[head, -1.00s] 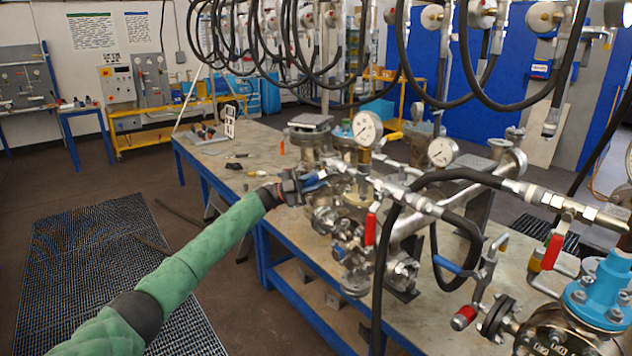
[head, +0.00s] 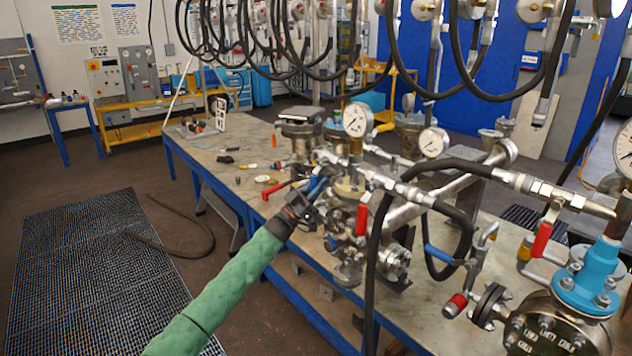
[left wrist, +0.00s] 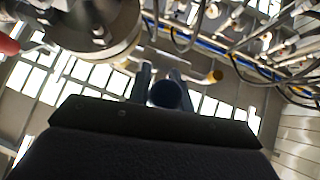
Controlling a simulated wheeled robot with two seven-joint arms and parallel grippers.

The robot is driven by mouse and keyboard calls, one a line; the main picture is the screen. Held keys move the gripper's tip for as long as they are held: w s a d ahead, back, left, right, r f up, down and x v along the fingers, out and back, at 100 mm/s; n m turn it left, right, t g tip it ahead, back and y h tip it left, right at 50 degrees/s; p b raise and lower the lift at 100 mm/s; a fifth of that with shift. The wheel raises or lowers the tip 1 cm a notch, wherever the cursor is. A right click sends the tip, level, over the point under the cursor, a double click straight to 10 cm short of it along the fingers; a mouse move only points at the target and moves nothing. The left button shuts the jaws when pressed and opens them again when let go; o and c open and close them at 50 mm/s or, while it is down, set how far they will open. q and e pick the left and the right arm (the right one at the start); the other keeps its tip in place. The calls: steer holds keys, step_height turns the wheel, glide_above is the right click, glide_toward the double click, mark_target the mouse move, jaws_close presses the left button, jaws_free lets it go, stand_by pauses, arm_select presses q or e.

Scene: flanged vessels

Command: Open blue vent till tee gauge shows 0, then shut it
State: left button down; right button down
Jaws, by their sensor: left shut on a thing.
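My left gripper (head: 308,199) is shut on the blue vent handle (head: 318,184), at the front of the metal valve cluster on the bench. In the left wrist view, the gripper's two dark fingers (left wrist: 162,88) stand on either side of a dark blue rounded handle end (left wrist: 167,96). A white dial gauge (head: 357,119) stands upright above the cluster, just behind the handle. A second dial gauge (head: 432,142) stands to its right. The needles are too small to read surely, and I cannot tell which is the tee gauge. My right gripper is not in view.
A red lever (head: 280,188) lies just left of my gripper; another red lever (head: 362,219) is to its right. Black hoses (head: 376,270) loop close by on the right. The bench (head: 228,160) has small loose parts at the left.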

arm_select(q)
steer(key=shift+s+d+n+t+y, duration=0.1)
steer(key=shift+s+n+t+y, duration=0.15)
steer(key=shift+n+t, duration=0.65)
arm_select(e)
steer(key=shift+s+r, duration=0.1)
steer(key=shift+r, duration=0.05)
arm_select(q)
steer(key=c, duration=1.3)
jaws_free()
steer(key=shift+o, duration=0.2)
steer(key=b+v, duration=0.2)
steer(key=v, duration=0.5)
steer(key=shift+a+f, duration=0.2)
steer(key=shift+f, duration=0.05)
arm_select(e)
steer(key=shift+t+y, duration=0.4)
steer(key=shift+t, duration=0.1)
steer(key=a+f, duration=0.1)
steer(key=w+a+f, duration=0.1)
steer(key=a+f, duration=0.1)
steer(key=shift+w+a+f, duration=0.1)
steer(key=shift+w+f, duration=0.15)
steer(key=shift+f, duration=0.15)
arm_select(q)
steer(key=shift+s, duration=0.1)
